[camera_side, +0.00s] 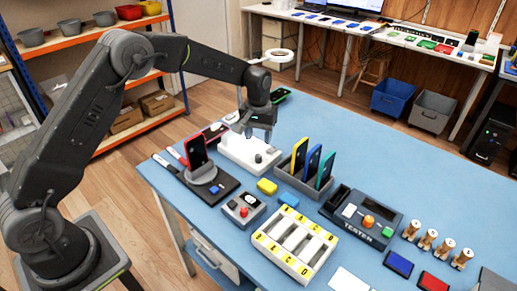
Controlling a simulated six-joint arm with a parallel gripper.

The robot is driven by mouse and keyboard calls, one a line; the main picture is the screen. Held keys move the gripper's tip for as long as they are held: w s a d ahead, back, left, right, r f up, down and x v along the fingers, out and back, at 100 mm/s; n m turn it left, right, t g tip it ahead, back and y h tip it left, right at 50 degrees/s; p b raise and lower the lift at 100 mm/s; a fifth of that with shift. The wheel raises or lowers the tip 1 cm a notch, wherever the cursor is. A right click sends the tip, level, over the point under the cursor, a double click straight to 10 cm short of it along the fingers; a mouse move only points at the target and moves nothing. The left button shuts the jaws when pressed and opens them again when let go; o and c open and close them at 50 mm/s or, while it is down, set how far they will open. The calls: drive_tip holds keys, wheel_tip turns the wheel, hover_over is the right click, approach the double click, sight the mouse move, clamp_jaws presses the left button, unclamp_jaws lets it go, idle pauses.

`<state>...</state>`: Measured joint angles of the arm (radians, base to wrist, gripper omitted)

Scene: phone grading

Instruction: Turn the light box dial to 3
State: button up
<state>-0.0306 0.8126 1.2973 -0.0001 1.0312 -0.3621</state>
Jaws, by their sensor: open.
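The light box looks to be the low white box (234,152) near the left part of the blue table. A small dark round knob (258,158), which looks like its dial, sits on the box's front right part. Its number marks are too small to read. My gripper (259,137) is open, pointing down above the back right part of the box, close to the dial. It holds nothing that I can see. The gripper hides part of the box's back edge, and I cannot tell how far above the box the fingertips are.
A phone stands on a round stand (201,172) left of the box. A grey rack (291,181) with upright phones is to the right.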

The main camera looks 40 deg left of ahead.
wheel_tip(320, 180, up, 6)
drive_tip(key=shift+r, duration=0.1)
idle(0.4)
